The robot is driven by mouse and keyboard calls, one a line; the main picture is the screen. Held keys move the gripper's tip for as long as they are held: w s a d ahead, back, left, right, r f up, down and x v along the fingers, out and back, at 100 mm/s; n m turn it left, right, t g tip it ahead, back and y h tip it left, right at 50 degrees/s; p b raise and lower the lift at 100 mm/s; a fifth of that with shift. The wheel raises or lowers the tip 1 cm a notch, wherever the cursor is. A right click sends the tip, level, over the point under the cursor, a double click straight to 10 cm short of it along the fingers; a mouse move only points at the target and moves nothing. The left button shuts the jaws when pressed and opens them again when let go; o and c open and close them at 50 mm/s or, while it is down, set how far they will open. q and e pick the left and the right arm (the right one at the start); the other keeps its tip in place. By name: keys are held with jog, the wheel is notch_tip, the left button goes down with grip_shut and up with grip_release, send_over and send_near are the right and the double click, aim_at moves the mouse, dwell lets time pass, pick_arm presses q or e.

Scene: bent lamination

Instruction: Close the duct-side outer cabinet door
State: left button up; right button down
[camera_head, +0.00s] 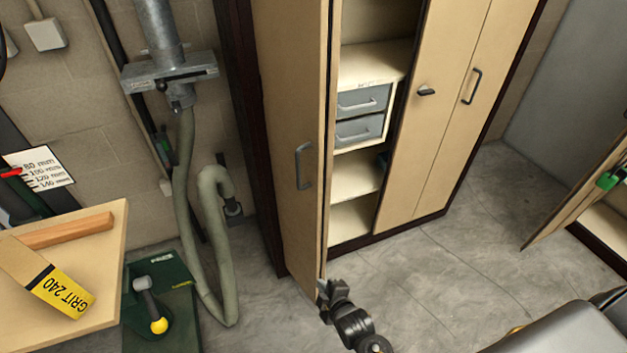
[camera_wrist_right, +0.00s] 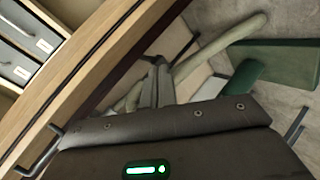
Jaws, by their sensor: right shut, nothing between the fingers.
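The duct-side outer cabinet door (camera_head: 290,120) is the tan door at the cabinet's left, next to the hose. It stands open, swung out from the cabinet front, with a grey bar handle (camera_head: 304,165) on its face. In the right wrist view the door (camera_wrist_right: 95,75) crosses the left side on a slant. My right gripper (camera_head: 322,288) is near the door's lower front end in the head view; I cannot tell whether it touches. Its shut, empty fingers also show in the right wrist view (camera_wrist_right: 158,80). My left gripper is out of view.
Open shelves hold grey drawers (camera_head: 362,100). The cabinet's right-hand doors (camera_head: 440,130) are shut. A workboard (camera_head: 80,260) is at lower left. Floor right of the door is clear.

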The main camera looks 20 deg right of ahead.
aim_at(315, 180)
jog(key=w+r+n+t, duration=0.2)
jog(key=r+n+t, duration=0.1)
jog(key=r, duration=1.2)
jog(key=w+r+n+t, duration=0.2)
jog(key=r+t, duration=0.1)
jog(key=r, duration=1.1)
jog(key=shift+w+d+p, duration=0.4)
jog(key=shift+w+p, duration=0.2)
jog(key=shift+w, duration=1.2)
jog(key=shift+w+d+p, duration=0.45)
jog(key=shift+w+p, duration=0.1)
jog(key=shift+w, duration=1.25)
jog(key=shift+w+d+p, duration=0.4)
jog(key=shift+w+p, duration=0.2)
jog(key=shift+w, duration=1.2)
